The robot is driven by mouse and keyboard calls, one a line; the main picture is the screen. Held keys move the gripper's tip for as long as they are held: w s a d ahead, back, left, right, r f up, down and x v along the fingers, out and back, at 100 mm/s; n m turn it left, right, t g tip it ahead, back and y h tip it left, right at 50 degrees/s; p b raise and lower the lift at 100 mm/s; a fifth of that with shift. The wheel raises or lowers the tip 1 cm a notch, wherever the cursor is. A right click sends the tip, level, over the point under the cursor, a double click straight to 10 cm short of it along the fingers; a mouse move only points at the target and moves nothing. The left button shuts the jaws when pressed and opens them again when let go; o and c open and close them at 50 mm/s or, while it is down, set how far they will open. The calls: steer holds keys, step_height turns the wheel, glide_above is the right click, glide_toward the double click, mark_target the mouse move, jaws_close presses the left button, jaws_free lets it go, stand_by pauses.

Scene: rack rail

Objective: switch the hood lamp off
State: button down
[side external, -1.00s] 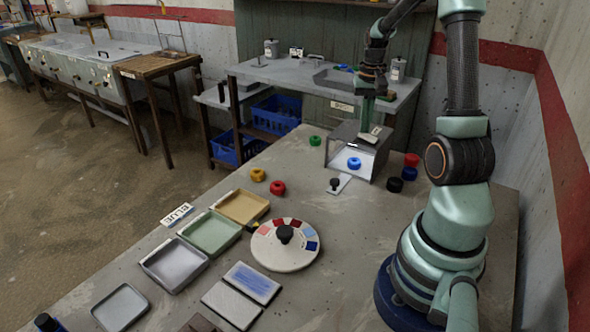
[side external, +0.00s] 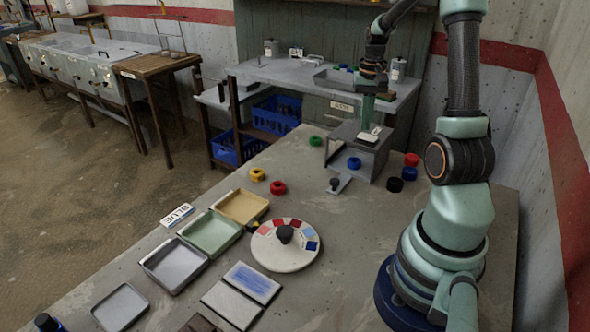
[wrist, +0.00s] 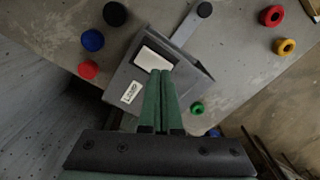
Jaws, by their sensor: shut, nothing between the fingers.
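The hood (side external: 345,143) is a grey open-fronted box on the bench, and its inside is dark, with no lamp glow. On its top is a pale rocker switch (side external: 367,138) in a dark frame, beside a white label. In the wrist view the switch (wrist: 153,58) and the label reading LAMP (wrist: 131,92) show clearly. My gripper (wrist: 160,72) has its green fingers together and empty, with the tips close to the switch in that picture. In the side view my gripper (side external: 366,118) is just above the hood top; whether it touches cannot be told.
A blue ring (side external: 354,163) sits at the hood's open front, near a grey slide with a black knob (side external: 335,184). Black (side external: 395,185), blue (side external: 409,174) and red (side external: 411,160) pieces stand right of the hood, a green one (side external: 316,141) left. A round dial (side external: 285,257) and trays lie nearer.

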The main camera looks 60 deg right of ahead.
steer(key=shift+r, duration=2.7)
steer(key=w+a+r+n+t+h, duration=0.1)
steer(key=w+a+r+n, duration=0.15)
steer(key=a, duration=0.45)
steer(key=w+a+r+n+t, duration=0.1)
steer(key=w+a+r+n, duration=0.15)
steer(key=a, duration=0.45)
steer(key=s+a+n+t, duration=0.1)
steer(key=a+n, duration=0.2)
steer(key=a, duration=0.5)
steer(key=s+a+n+t+y, duration=0.1)
steer(key=a+n, duration=0.3)
steer(key=a, duration=0.4)
steer(key=shift+s+a+t, duration=0.4)
steer(key=shift+s+t, duration=0.15)
steer(key=shift+t, duration=0.25)
step_height(320, 180, up, 2)
steer(key=n+g, duration=0.6)
steer(key=n, duration=1.2)
glide_above(364, 135)
steer(key=s+a, duration=0.1)
steer(key=s, duration=0.2)
steer(key=shift+s+r, duration=0.1)
steer(key=shift+r, duration=0.05)
